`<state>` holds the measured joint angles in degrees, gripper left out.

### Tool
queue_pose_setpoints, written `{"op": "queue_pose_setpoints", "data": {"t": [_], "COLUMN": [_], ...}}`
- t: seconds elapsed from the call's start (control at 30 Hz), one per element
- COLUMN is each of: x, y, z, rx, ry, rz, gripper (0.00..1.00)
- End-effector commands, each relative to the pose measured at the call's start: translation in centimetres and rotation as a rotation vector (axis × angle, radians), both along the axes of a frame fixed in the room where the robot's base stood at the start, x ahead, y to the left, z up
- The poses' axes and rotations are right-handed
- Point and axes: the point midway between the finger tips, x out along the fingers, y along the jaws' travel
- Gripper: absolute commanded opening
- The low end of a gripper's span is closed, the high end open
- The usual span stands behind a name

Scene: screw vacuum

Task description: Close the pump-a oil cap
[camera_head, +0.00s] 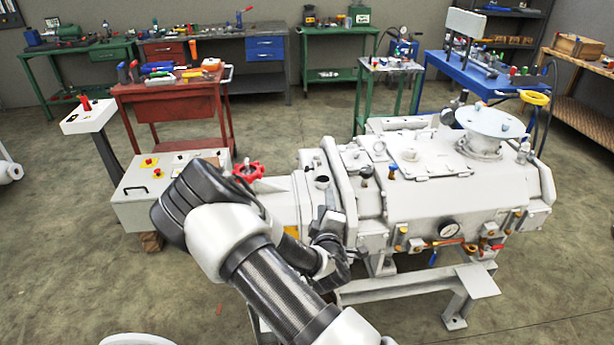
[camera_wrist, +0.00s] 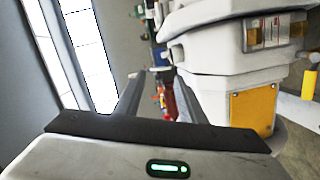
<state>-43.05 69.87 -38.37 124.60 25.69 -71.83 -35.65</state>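The white vacuum pump (camera_head: 425,190) stands on a frame right of centre in the head view. A short upright fitting with a dark top (camera_head: 322,182) rises from its left end; I cannot tell whether this is the pump-a oil cap or whether it is closed. A black-topped fitting (camera_head: 366,172) and a brass one (camera_head: 391,173) stand farther right. My gripper (camera_head: 331,217) is close to the pump's left end, just below the dark-topped fitting in the picture. In the wrist view my gripper (camera_wrist: 158,88) has its fingers apart, with nothing between them. No cap is identifiable there.
A red handwheel (camera_head: 248,171) and a grey control box (camera_head: 165,185) are left of the pump. A pressure gauge (camera_head: 448,228) and valves line its front. A yellow plate (camera_wrist: 253,106) shows beside the fingers in the wrist view. The floor in front is clear.

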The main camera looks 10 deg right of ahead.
Motion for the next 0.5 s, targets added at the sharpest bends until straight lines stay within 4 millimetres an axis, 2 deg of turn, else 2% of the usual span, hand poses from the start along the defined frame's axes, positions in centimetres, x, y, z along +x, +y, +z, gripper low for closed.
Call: {"op": "queue_pose_setpoints", "data": {"t": [0.03, 0.1, 0.3, 0.5], "x": [-0.1, -0.2, -0.3, 2.0], "y": [0.6, 1.5, 2.7, 2.8], "z": [-0.8, -0.9, -1.0, -0.9], "rx": [-0.064, -0.130, -0.214, -0.215], "ry": [-0.023, -0.058, -0.110, -0.113], "rz": [0.045, 0.099, 0.172, 0.174], "gripper": [0.37, 0.37, 0.37, 0.37]}}
